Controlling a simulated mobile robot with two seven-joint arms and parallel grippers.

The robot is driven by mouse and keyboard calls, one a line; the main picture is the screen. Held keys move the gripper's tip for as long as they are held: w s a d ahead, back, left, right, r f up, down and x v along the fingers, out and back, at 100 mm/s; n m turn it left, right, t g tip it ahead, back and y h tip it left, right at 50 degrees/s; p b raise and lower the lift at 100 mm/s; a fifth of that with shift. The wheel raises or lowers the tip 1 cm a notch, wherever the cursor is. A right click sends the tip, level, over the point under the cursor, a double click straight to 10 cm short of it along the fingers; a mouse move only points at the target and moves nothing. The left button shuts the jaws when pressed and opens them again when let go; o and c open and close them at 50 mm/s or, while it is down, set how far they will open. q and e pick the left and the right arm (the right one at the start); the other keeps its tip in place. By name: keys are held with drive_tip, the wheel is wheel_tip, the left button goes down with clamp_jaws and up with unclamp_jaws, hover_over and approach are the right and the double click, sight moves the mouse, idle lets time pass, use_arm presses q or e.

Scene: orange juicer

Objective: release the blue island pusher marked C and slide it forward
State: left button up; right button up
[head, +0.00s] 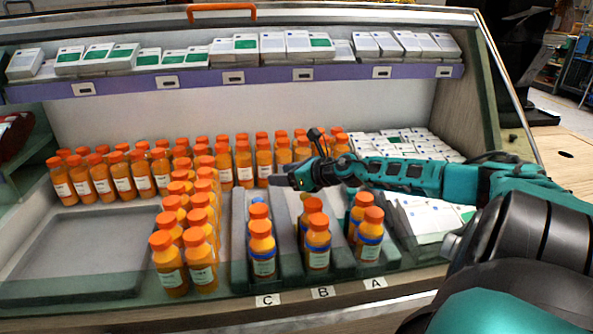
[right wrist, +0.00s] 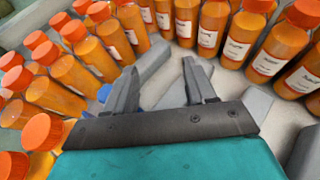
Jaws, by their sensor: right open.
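In the head view, lane C (head: 239,255) is a grey channel with the label C (head: 267,300) at its front edge. Orange bottles (head: 262,255) stand in its front part. A small blue part (head: 256,201) shows behind their caps, mostly hidden; I take it to be the pusher. My right gripper (head: 274,181) is over the back of lane C. In the right wrist view the gripper (right wrist: 160,82) is open, with a grey surface between its fingers and no bottle held. A blue bit (right wrist: 104,92) shows beside the left finger. My left gripper is not in view.
Lanes B (head: 322,292) and A (head: 375,282) hold bottles with blue bands to the right. Bottle rows (head: 170,260) stand close on the left, and more (head: 225,165) line the back. The shelf (head: 235,78) with white boxes is above. An empty tray (head: 85,245) lies far left.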

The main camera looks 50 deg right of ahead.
use_arm(q)
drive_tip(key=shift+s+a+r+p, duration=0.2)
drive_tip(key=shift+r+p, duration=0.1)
drive_tip(key=shift+p, duration=0.4)
use_arm(e)
drive_tip(key=shift+v, duration=1.95)
drive_tip(key=shift+a, duration=0.1)
